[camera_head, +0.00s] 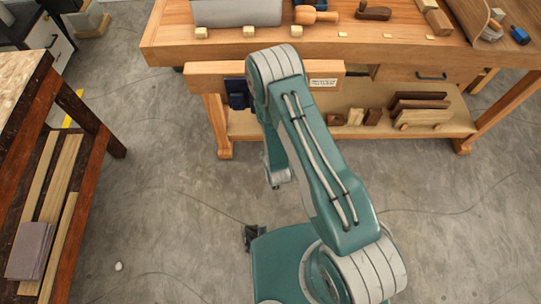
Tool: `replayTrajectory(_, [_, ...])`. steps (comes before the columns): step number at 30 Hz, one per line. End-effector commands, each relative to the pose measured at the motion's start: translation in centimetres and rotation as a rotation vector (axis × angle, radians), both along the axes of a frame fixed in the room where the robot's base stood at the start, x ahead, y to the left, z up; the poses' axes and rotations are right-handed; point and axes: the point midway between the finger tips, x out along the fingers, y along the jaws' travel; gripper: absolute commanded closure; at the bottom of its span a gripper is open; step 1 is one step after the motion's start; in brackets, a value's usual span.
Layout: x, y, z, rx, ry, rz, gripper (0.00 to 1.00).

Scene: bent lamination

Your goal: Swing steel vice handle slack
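A wooden front vice jaw (206,79) with a white label (323,83) runs along the near side of the workbench (390,52). A dark blue part (238,94) shows just below the jaw, left of my arm; I cannot tell exactly what it is. I cannot make out the steel vice handle; my arm's elbow covers the middle of the jaw. My arm rises from my body and folds down at the elbow, its wrist over the floor in front of the bench. I cannot make out my gripper's fingers.
A wooden mallet (315,15), a plane (373,11) and a grey block (237,12) are on the bench top. Wood offcuts (417,104) lie on its lower shelf. A dark wooden rack (88,165) with boards stands at left. Concrete floor (170,180) between is mostly clear.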

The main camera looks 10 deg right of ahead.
Motion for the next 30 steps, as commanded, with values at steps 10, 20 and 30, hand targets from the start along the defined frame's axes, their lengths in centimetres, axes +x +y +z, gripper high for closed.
replayTrajectory(10, [-3.1,-0.4,3.0,0.0,0.001,-0.001,0.43])
replayTrajectory(20, [-3.2,-0.4,3.0,0.0,0.001,-0.001,0.43])
replayTrajectory(30, [-3.2,-0.4,3.0,0.0,0.001,-0.001,0.43])
